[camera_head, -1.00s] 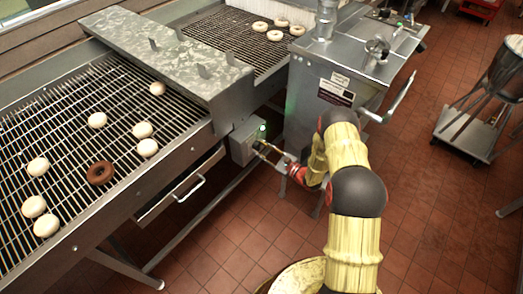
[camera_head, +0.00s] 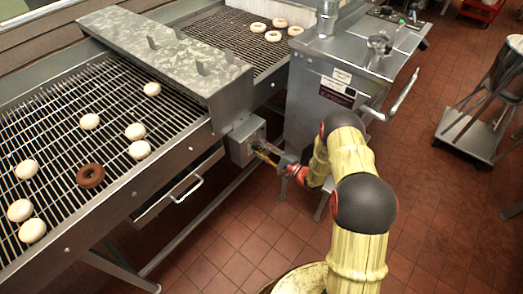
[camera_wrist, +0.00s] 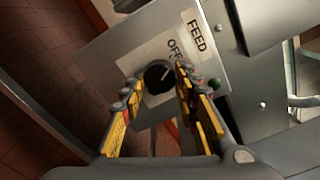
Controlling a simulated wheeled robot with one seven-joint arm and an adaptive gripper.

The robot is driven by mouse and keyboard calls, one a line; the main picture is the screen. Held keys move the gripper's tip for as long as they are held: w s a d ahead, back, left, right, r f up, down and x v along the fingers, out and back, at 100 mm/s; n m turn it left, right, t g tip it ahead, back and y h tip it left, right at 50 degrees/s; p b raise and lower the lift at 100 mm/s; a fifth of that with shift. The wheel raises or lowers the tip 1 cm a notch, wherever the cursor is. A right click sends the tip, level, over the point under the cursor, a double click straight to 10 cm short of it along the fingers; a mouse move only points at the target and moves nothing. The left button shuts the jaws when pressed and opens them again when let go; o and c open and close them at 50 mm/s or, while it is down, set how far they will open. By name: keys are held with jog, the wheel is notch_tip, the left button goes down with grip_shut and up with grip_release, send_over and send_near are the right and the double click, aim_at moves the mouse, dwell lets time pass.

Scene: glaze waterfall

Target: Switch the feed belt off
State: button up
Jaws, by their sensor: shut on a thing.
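The feed control box (camera_head: 243,141) is a grey box beside the belt frame, and its plate (camera_wrist: 133,45) fills the wrist view. The plate bears a FEED label (camera_wrist: 196,36) and the word OFF (camera_wrist: 173,48). A round black knob (camera_wrist: 156,78) with a pale pointer line sits below OFF; the line slants toward that word. My gripper (camera_wrist: 158,82) has its yellow-padded fingers shut on the knob, one on each side. In the head view my gripper (camera_head: 262,151) reaches the box front. A green lamp (camera_wrist: 214,84) on the plate looks dark.
The feed belt (camera_head: 60,130) carries several pale doughnuts and one brown doughnut (camera_head: 90,176). A steel hood (camera_head: 165,55) spans the belt. A steel machine (camera_head: 320,95) with a handle stands right of the box. A wheeled stand (camera_head: 470,130) is at the right; tiled floor between is clear.

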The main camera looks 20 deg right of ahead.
dwell(0.3)
jog(key=o, duration=1.1)
jog(key=shift+o, duration=0.2)
jog(key=v, duration=1.2)
